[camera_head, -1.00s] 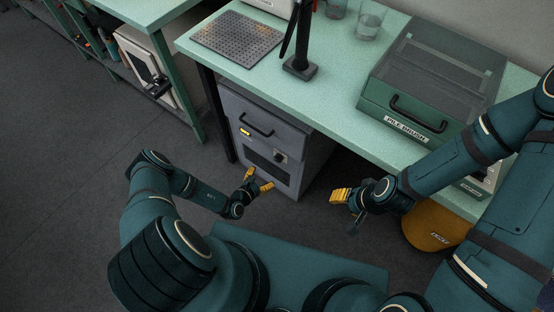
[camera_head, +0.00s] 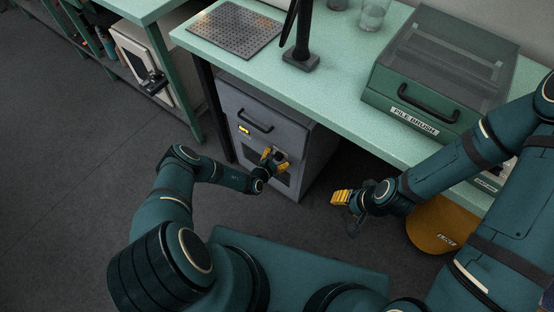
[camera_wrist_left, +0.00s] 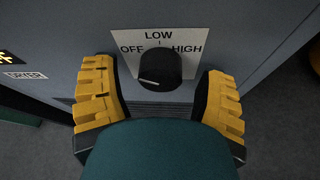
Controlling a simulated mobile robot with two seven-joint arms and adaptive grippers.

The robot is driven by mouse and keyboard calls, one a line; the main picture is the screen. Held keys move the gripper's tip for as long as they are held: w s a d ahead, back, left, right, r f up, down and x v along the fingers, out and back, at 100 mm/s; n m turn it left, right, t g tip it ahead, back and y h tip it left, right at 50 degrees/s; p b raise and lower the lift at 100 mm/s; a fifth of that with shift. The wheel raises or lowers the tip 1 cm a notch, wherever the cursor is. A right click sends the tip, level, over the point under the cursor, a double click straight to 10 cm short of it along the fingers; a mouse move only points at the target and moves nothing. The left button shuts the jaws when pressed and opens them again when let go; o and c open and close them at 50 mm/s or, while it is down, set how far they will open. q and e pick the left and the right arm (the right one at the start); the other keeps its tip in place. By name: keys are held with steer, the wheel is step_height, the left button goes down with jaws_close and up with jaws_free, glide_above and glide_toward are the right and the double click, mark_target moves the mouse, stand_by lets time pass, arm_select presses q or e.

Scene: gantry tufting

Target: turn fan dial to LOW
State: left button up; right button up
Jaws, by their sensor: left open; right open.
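The fan dial (camera_wrist_left: 160,68) is a black round knob on the grey cabinet (camera_head: 262,108) front under the table. It sits on a white label with OFF at left, LOW at top and HIGH at right. A pale line on the knob's face runs toward the left, on the OFF side. My left gripper (camera_head: 275,161) is open at the cabinet front. In the left wrist view its yellow fingers (camera_wrist_left: 160,75) stand on either side of the dial, with visible gaps. My right gripper (camera_head: 341,197) is open and empty, right of the cabinet.
The cabinet has a handle (camera_head: 256,121), and a DRYER label (camera_wrist_left: 26,75) shows at left. The green table (camera_head: 330,95) overhangs it. A PILE BRUSH case (camera_head: 415,100) stands on the table, and an orange bin (camera_head: 440,228) is below at right.

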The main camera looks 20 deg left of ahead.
arm_select(q)
steer(key=c, duration=1.2)
